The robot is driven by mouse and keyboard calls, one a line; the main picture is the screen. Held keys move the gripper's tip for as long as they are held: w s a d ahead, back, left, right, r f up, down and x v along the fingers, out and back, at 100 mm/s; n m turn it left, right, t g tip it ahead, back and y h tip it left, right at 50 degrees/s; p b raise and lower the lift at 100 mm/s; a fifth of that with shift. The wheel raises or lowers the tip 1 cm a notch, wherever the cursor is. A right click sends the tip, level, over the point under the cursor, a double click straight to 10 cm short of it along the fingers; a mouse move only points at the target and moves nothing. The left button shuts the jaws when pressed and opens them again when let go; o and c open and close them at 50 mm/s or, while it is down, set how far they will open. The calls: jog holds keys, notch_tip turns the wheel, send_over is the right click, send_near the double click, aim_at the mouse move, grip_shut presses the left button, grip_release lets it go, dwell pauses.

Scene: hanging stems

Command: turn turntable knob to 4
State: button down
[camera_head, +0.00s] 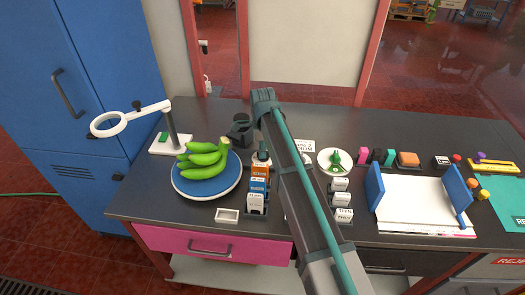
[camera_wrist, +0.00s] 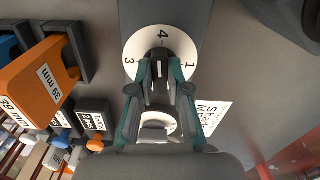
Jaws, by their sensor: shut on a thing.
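In the wrist view a white round dial (camera_wrist: 138,45) shows the numerals 3 at left, 4 at the far side and 1 at right. A dark knob (camera_wrist: 160,62) stands at its middle. My gripper (camera_wrist: 161,68) has its teal-edged fingers closed around the knob, one on each side. The near part of the dial is hidden by the fingers. The knob's far end faces roughly toward the 4, but its exact pointing is too small to tell. In the head view my arm hides the dial and the fingertips.
Orange block (camera_wrist: 45,75) and dark labelled holders (camera_wrist: 95,120) stand left of the gripper; a white printed card (camera_wrist: 212,116) lies right. In the head view a blue plate of green bananas (camera_head: 205,165) is left of my arm, and a white tray with blue sides (camera_head: 420,205) is right.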

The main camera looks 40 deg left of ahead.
jog(key=shift+m, duration=0.6)
jog(key=c, duration=1.1)
grip_release()
notch_tip(320, 180, up, 12)
jog(key=shift+r, duration=0.1)
